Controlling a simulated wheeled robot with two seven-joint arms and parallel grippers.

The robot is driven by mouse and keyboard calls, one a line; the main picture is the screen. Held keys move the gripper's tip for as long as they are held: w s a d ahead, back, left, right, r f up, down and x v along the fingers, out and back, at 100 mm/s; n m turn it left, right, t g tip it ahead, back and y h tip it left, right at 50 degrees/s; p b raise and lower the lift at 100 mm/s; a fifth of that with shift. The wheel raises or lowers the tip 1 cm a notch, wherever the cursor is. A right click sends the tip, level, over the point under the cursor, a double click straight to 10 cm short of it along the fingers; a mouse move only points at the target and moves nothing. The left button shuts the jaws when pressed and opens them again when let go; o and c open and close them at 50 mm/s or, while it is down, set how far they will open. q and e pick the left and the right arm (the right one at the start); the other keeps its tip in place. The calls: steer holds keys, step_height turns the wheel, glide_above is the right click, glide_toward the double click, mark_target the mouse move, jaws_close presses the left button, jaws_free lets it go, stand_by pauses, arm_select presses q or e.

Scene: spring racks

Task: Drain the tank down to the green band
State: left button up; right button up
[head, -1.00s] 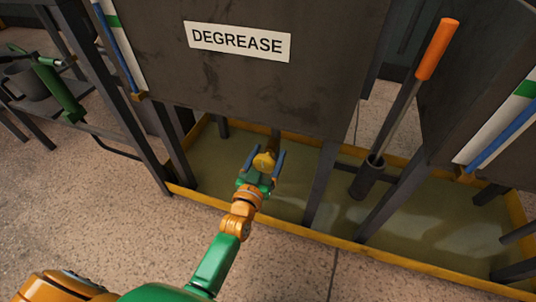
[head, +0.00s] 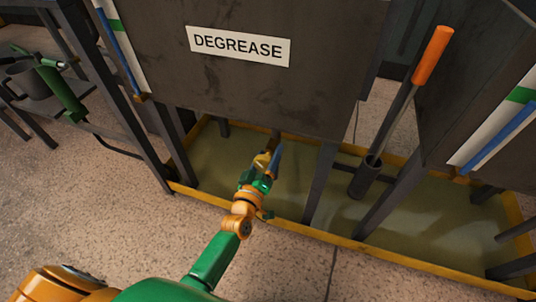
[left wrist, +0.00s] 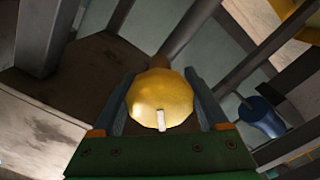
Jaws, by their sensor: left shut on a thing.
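The dark tank (head: 290,90) labelled DEGREASE (head: 238,46) stands in front of me. At its left edge is a white gauge strip with a green band (head: 115,26) and a blue column (head: 118,52). The blue runs up past the green band towards the frame's top edge. A round yellow knob (head: 262,160) sits on a pipe under the tank. My left gripper (head: 269,162) is shut on this knob. In the left wrist view the knob (left wrist: 160,92), with a white mark, fills the space between both fingers. My right gripper is not in view.
A yellow-rimmed tray (head: 330,238) with murky liquid lies below the tanks. An orange-handled rod (head: 432,55) stands in a grey sleeve (head: 365,180) to the right. A second tank with a gauge (head: 510,125) is at right. A bench with a green tool (head: 62,92) is at left.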

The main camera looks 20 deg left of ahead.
mark_target(263, 167)
arm_select(q)
steer(key=shift+n, duration=0.4)
steer(key=o, duration=1.3)
steer(key=shift+c, duration=0.2)
steer(key=shift+s, duration=0.4)
steer(key=s+p, duration=0.2)
steer(key=s, duration=0.4)
steer(key=shift+a, duration=0.1)
steer(key=shift+s, duration=0.2)
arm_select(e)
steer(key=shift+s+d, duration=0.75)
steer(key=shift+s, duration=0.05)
